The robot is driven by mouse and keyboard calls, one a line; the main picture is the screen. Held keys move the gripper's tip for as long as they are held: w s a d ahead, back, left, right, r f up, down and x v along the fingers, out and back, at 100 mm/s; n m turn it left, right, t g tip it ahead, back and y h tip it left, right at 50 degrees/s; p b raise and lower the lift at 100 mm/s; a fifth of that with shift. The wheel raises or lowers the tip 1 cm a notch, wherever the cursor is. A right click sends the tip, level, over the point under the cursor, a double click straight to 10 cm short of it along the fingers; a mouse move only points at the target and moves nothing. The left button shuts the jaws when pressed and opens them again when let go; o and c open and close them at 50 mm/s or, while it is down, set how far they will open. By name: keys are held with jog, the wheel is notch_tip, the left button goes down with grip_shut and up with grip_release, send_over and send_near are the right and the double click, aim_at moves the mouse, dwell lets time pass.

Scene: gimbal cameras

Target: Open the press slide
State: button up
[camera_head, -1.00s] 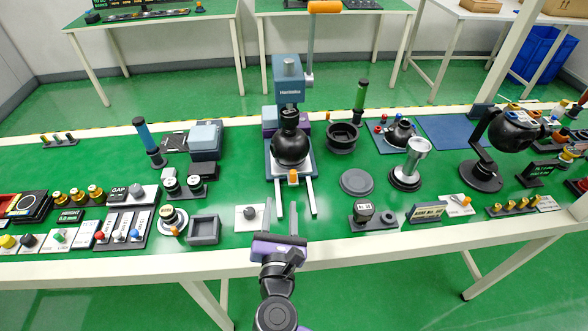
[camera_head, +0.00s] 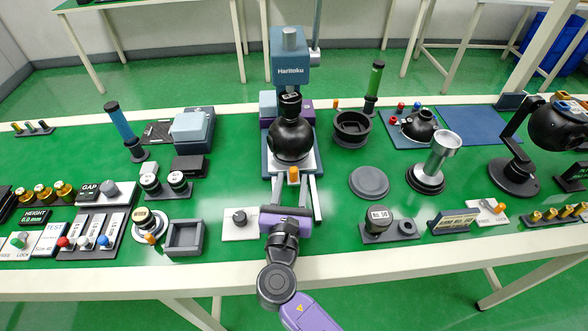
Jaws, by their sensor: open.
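The blue press (camera_head: 290,55) labelled Haritoku stands upright at the back centre of the green table. Its slide (camera_head: 308,165) is a light plate on rails at the press foot, with a black ball-shaped part (camera_head: 290,140) above it. An orange knob (camera_head: 293,174) sits at the slide's front edge. The two light rails stick out toward me. My gripper (camera_head: 287,213) is open, just in front of the orange knob and over the front ends of the rails.
A white panel with a dark knob (camera_head: 240,222) lies close left of my gripper, with a grey square tray (camera_head: 184,238) beyond it. A grey disc (camera_head: 369,182) and a dark round pot (camera_head: 351,128) stand to the right. The table between the rails and the disc is clear.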

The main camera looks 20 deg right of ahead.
aim_at(293, 174)
jog(key=shift+x, duration=2.25)
jog(key=shift+c, duration=0.2)
grip_shut()
jog(key=shift+s, duration=0.1)
